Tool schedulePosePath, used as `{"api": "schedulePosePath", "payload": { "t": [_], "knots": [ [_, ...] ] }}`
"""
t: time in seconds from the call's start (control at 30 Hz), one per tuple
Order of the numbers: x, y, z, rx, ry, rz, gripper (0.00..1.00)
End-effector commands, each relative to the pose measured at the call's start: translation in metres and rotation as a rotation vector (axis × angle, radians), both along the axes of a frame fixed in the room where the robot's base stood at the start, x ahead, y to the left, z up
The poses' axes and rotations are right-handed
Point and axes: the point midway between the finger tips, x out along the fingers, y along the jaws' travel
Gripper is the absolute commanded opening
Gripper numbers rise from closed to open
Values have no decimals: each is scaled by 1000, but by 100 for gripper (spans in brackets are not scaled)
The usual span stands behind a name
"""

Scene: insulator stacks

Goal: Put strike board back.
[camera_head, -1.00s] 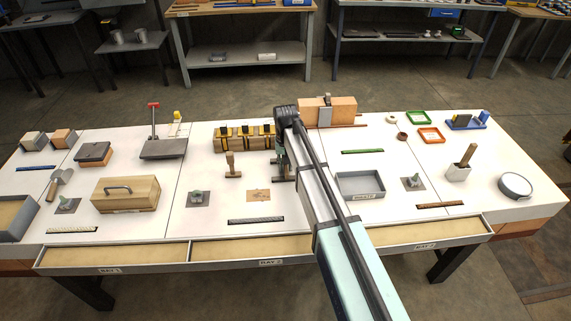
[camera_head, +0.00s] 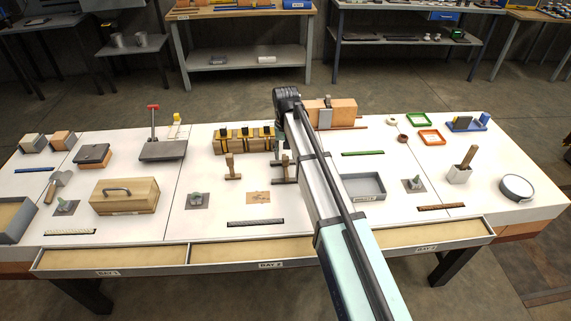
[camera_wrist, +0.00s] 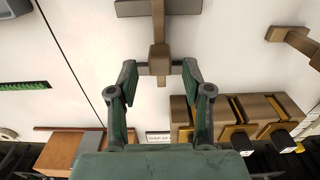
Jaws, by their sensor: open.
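A T-shaped tool with an upright wooden post on a dark flat bar, seemingly the strike board (camera_head: 284,179), stands on the table left of my forearm. In the wrist view the bar (camera_wrist: 135,8) is at the top and the post points toward me. My gripper (camera_wrist: 156,66) is open, its two green fingers spread either side of the post's end, with gaps visible. In the head view the gripper (camera_head: 279,146) is largely hidden by my arm. A similar T-shaped tool (camera_head: 232,168) stands to its left.
A yellow-and-brown rack (camera_head: 245,140) stands behind the tools, and a brown block (camera_head: 341,112) behind my arm. A small white label (camera_wrist: 158,137) is on the table's far part, its text unreadable. A grey tray (camera_head: 372,196) lies right of my arm.

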Motion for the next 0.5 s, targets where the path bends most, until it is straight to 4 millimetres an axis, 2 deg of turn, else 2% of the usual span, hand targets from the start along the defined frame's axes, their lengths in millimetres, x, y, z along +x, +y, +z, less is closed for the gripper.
{"api": "schedulePosePath", "payload": {
  "t": [0.1,0.23,0.5],
  "knots": [
    [1,0,23,0,-3,0,50],
    [1,0,42,0,-2,0,50],
    [0,0,59,0,1,0,50]
  ]
}}
